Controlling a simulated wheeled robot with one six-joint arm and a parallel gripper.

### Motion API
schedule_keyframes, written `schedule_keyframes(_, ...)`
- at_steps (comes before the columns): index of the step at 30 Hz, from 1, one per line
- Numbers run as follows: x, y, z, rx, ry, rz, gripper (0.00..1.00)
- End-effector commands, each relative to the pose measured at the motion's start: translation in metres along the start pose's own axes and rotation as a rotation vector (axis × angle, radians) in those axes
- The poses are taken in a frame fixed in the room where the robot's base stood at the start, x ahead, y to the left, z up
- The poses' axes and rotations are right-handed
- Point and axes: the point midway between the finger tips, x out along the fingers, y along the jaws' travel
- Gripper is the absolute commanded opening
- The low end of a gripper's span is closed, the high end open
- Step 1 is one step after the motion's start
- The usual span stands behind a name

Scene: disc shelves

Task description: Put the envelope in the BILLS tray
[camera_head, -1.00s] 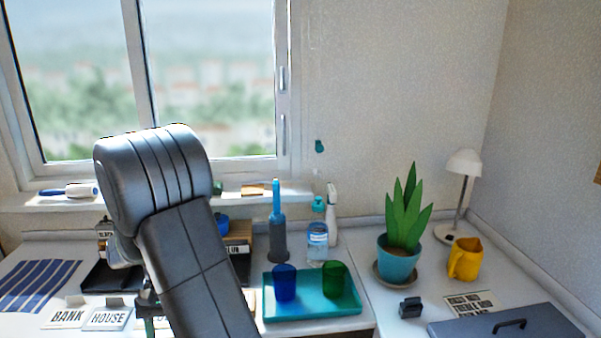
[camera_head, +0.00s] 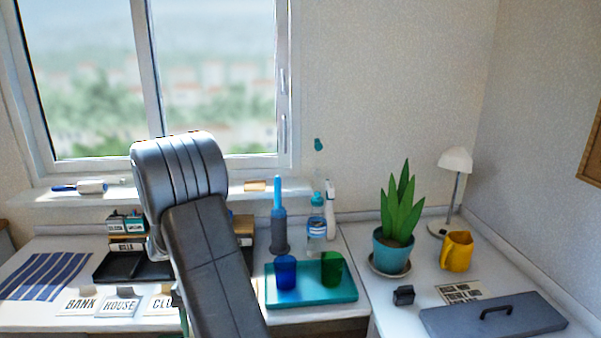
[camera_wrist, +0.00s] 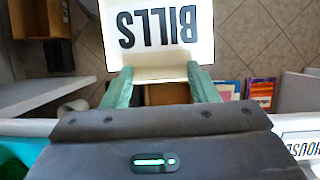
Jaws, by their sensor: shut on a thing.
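A white envelope (camera_wrist: 158,32) marked BILLS, seen upside down in the wrist view, is between the green fingertips of my gripper (camera_wrist: 160,80). My gripper is shut on its near edge. The floor shows beyond it. In the head view my arm hides the envelope and most of the gripper. A black tray (camera_head: 120,268) lies at the back of the desk. Behind it a small label (camera_head: 127,247) seems to read BILLS. My arm covers the area to its right.
A teal tray (camera_head: 345,293) with blue and green cups is right of my arm. A striped cloth (camera_head: 42,278) lies at left.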

Motion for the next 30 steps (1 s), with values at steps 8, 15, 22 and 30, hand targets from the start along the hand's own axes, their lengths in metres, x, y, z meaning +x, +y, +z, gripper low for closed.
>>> schedule_keyframes(8, 0.004, 0.084, -0.051, 0.063, -0.001, -0.022, 0.33)
schedule_keyframes(15, 0.019, 0.175, -0.085, 0.110, -0.003, -0.042, 0.33)
schedule_keyframes(22, 0.035, 0.237, -0.096, 0.134, -0.008, -0.056, 0.33)
schedule_keyframes(30, 0.041, 0.257, -0.099, 0.140, -0.008, -0.061, 0.33)
